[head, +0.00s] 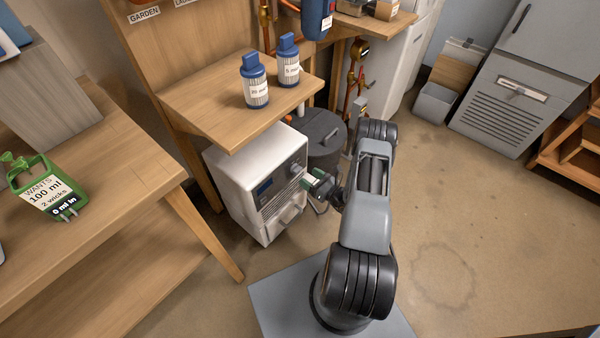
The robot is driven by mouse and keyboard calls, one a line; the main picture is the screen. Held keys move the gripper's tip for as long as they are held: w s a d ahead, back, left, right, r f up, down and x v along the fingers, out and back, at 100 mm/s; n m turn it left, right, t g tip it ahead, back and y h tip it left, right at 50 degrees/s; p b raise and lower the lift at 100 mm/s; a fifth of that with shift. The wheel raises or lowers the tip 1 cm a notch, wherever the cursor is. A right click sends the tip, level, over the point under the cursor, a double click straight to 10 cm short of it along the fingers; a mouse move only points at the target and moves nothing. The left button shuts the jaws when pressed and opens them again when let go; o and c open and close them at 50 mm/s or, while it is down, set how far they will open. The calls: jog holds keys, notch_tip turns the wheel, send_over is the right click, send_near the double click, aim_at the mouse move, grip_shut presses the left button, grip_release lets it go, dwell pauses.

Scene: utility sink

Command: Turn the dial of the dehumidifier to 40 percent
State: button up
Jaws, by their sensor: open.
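The dehumidifier (237,172) is a white box on the floor under a wooden shelf. Its front faces right and toward me, with a small dark display (265,188) and dark vent slats below. A small round dial (296,168) seems to sit on the upper right of that front; its setting is too small to read. My gripper (311,190) is open, just right of the front and close to the dial. I cannot tell whether it touches the dial. No object shows between the fingers, which are small and partly hidden by my arm.
Two blue-capped bottles (256,88) stand on the shelf (210,115) above the dehumidifier. A dark lidded bin (325,135) is behind my gripper. A wooden bench (110,165) with a green container (38,190) is at left. The floor (450,200) at right is clear.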

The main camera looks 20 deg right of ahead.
aim_at(299, 171)
jog(key=shift+x, duration=2.65)
jog(key=shift+c, duration=0.3)
jog(key=c, duration=0.9)
jog(key=shift+o, duration=0.2)
jog(key=shift+b, duration=0.3)
